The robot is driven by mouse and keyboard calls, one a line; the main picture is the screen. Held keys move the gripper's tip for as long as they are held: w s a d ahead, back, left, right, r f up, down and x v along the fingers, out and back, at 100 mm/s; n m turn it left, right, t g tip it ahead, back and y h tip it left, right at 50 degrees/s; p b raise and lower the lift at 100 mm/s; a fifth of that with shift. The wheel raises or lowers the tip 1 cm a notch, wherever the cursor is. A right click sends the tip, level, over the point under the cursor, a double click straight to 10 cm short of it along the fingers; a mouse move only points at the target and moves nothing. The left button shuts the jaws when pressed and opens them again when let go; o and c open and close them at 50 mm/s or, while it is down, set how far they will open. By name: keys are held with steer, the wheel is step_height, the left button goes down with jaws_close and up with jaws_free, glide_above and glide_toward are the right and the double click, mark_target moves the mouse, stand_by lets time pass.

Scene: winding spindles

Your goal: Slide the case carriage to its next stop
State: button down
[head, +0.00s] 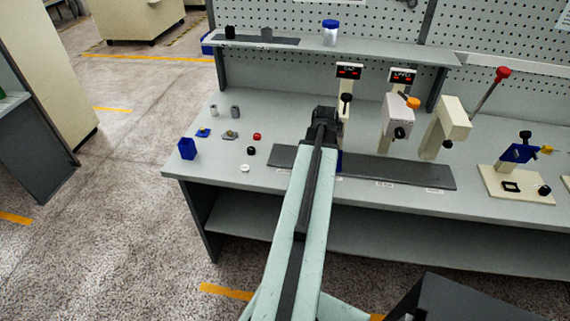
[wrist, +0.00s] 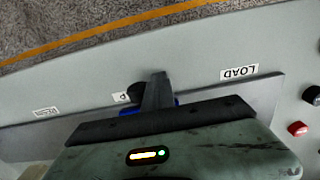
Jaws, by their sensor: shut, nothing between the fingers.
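A dark grey rail strip (head: 405,174) lies along the front of the bench. The case carriage shows only as a bit of blue (head: 339,160) beside my arm. In the wrist view blue edges (wrist: 127,112) show on both sides of my gripper, with a dark round knob (wrist: 133,92) at its left. My gripper (wrist: 158,80) is shut and empty, over the carriage and right beside the knob. I cannot tell whether they touch. In the head view my gripper (head: 324,117) is seen from behind and its fingertips are hidden. The wrist view shows a LOAD label (wrist: 238,72) to the right.
Several cream stations stand behind the rail, one with an orange knob (head: 412,103) and one with a red-tipped lever (head: 502,73). Small parts and a blue bin (head: 187,149) are at the bench's left. A blue fixture (head: 515,152) is at the right.

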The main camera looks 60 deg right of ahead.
mark_target(376, 187)
steer(key=shift+s+d, duration=1.05)
steer(key=shift+s, duration=2.25)
steer(key=shift+s+d, duration=1)
steer(key=shift+s, duration=2.25)
steer(key=shift+s+d, duration=1.05)
steer(key=shift+s, duration=2.25)
steer(key=shift+r, duration=0.1)
step_height(376, 187, up, 7)
steer(key=w+p, duration=0.1)
steer(key=p, duration=0.6)
steer(key=shift+w+a, duration=0.15)
